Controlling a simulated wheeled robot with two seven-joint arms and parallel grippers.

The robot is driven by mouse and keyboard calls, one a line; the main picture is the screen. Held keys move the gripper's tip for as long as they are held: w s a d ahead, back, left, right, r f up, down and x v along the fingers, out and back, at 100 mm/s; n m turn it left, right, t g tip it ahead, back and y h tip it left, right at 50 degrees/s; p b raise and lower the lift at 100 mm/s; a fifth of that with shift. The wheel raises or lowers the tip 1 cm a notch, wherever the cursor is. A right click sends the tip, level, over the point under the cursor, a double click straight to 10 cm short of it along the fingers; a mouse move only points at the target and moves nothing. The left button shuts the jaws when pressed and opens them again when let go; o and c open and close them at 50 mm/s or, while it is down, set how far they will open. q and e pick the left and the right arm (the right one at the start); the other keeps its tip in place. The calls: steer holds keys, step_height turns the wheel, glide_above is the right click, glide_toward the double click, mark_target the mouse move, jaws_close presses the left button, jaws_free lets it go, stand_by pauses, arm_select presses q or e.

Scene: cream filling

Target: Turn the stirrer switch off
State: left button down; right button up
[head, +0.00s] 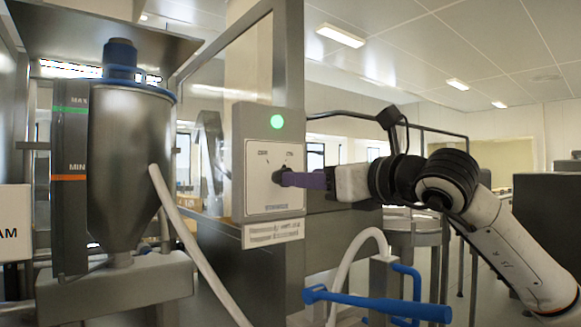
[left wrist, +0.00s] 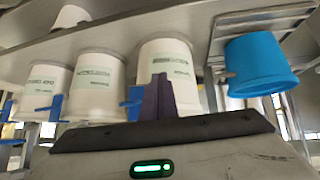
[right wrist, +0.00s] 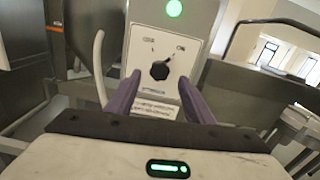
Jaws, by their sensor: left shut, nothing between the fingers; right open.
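The stirrer switch is a black knob (head: 279,176) on the pale front plate of a grey control box (head: 237,160). A green lamp (head: 277,121) above it is lit. My left gripper (left wrist: 158,95) is shut and empty, seen only in the left wrist view.
A steel hopper (head: 130,150) with MAX and MIN marks stands left of the box. A pale hose (head: 190,245) and a blue-handled valve (head: 375,305) lie below. The left wrist view shows white tubs (left wrist: 168,70) and a blue bucket (left wrist: 258,66) near my left gripper.

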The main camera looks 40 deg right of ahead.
steer(key=w+p, duration=0.2)
steer(key=w, duration=0.1)
steer(key=w+p, duration=0.1)
steer(key=w, duration=0.1)
steer(key=shift+w+d+p, duration=0.2)
steer(key=shift+d+p, duration=0.1)
steer(key=shift+p, duration=0.05)
steer(key=c, duration=1)
steer(key=shift+c, duration=0.2)
